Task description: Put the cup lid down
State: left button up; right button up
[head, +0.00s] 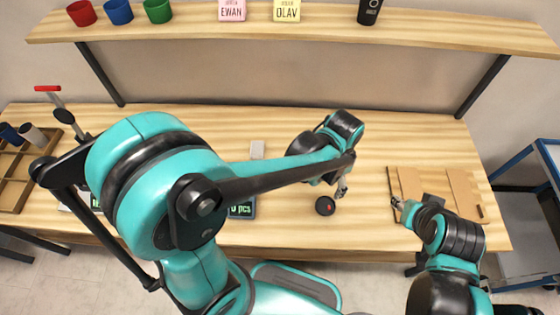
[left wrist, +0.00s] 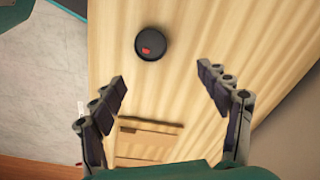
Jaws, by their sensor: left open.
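The cup lid (head: 325,206) is a small round black disc with a red mark. It lies on the wooden table, near the middle of the head view. In the left wrist view the lid (left wrist: 152,43) lies on the wood beyond my fingertips, apart from them. My left gripper (head: 342,188) is just above and beside the lid in the head view. Its fingers (left wrist: 164,85) are spread wide with nothing between them. My right gripper (head: 397,203) is over the right part of the table, by the brown panels; its fingers are too small to judge.
Brown flat panels (head: 463,194) lie at the table's right. A dark display (head: 242,211) stands left of the lid, partly behind my left arm. A compartment tray (head: 12,195) with cups is at far left. A shelf (head: 300,22) with cups and signs runs above. Wood around the lid is clear.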

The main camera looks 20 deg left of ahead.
pick_arm(q)
jog(key=s+a+r+n+t, duration=0.3)
jog(key=a+r+n, duration=0.1)
jog(key=a, duration=0.4)
jog(key=s+a+r+n+t, duration=0.3)
jog(key=a+r, duration=0.3)
jog(key=a, duration=0.2)
jog(key=shift+a+r+n+t, duration=0.2)
jog(key=shift+r+n+t, duration=0.1)
jog(key=shift+n, duration=0.6)
jog(key=shift+f, duration=0.1)
